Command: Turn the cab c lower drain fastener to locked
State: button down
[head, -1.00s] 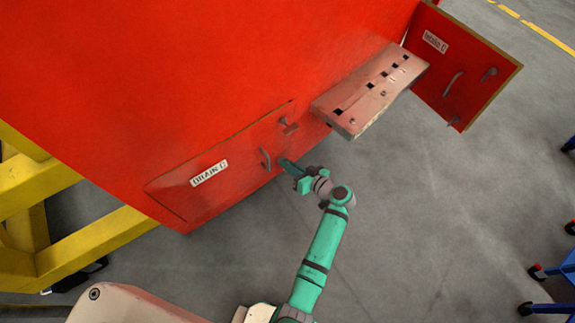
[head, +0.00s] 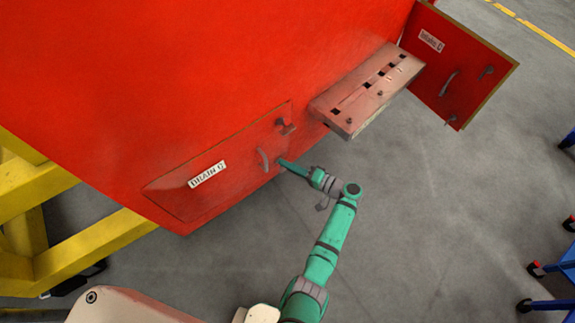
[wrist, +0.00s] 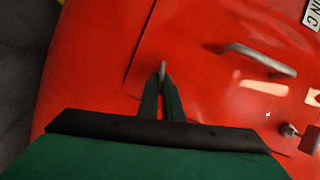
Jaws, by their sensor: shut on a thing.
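The red drain panel (head: 225,155) carries a DRAIN C label (head: 207,175) and lies closed against the red nosecone. My gripper (head: 283,163) is at the panel's lower right edge, below the grey handle (head: 263,159). In the wrist view my gripper (wrist: 161,92) is shut on the lower drain fastener (wrist: 162,69), a small grey tab showing just beyond the fingertips. The fingers hide most of it, so I cannot tell its exact angle. The upper drain fastener (head: 286,126) stands apart, above the handle; it also shows in the wrist view (wrist: 290,130).
A beige shelf with slots (head: 367,93) juts out above my gripper to the right. Beyond it an open red door (head: 465,65) hangs outward. A yellow stand (head: 90,247) is at lower left, blue carts (head: 555,285) at far right. Grey floor is clear between.

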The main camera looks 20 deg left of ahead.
jog(key=shift+s+a+f+m+y, duration=0.1)
jog(key=shift+m+y, duration=0.1)
jog(key=shift+m, duration=0.35)
jog(key=shift+s+a+f+m+y, duration=0.1)
jog(key=shift+m+y, duration=0.1)
jog(key=shift+m, duration=0.35)
jog(key=c, duration=1.9)
grip_release()
jog(key=shift+c, duration=0.2)
jog(key=shift+w+d, duration=0.1)
jog(key=shift+d, duration=0.3)
jog(key=v, duration=1)
jog(key=shift+d+f, duration=0.15)
